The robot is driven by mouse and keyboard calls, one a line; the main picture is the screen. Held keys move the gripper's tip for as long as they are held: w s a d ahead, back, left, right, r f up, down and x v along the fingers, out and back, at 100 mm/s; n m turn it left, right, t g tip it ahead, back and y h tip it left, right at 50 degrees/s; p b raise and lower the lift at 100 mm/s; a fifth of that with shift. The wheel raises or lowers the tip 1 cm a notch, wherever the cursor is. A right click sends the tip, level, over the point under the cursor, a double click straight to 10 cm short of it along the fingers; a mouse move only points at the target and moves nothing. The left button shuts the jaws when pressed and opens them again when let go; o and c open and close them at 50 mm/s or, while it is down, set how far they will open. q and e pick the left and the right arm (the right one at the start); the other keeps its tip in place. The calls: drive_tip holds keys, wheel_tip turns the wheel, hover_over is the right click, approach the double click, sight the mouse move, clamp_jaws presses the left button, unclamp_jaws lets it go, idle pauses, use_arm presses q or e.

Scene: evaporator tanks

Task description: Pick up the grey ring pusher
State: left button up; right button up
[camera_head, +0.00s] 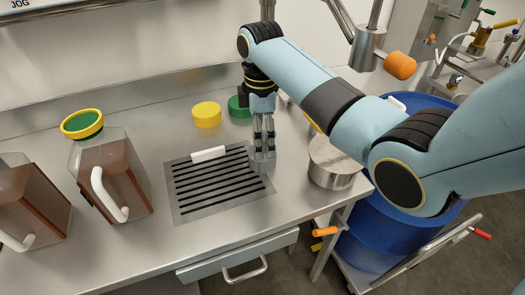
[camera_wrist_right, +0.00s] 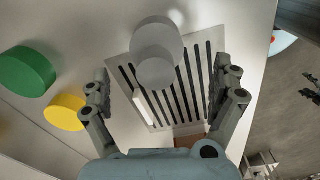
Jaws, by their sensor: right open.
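The grey ring pusher (camera_head: 263,162), a short grey cylinder form, stands on the right edge of the slotted drain plate (camera_head: 185,207). In the right wrist view the pusher (camera_wrist_right: 157,38) shows as two stacked round parts, a wider one and a narrower one. My right gripper (camera_head: 264,138) points down directly over it. In the right wrist view its open fingers (camera_wrist_right: 163,82) stand on either side of the pusher's line, with clear gaps. Whether the fingertips reach down beside the pusher is hard to tell. My left gripper is out of view.
A white bar (camera_head: 208,154) lies on the drain plate. Yellow (camera_head: 207,114) and green (camera_head: 238,107) round caps sit behind. A steel pot (camera_head: 332,165) stands close on the right. Brown-filled jugs (camera_head: 117,180) stand left. Bare counter lies in front of the plate.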

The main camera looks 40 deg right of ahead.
drive_tip(key=f, duration=0.4)
drive_tip(key=f+b, duration=0.1)
drive_tip(key=f, duration=0.2)
drive_tip(key=shift+d, duration=0.35)
drive_tip(key=shift+c, duration=0.3)
drive_tip(key=c, duration=1.3)
drive_tip(key=shift+o, duration=0.2)
drive_tip(key=shift+w+r, duration=0.1)
drive_tip(key=shift+r, duration=0.05)
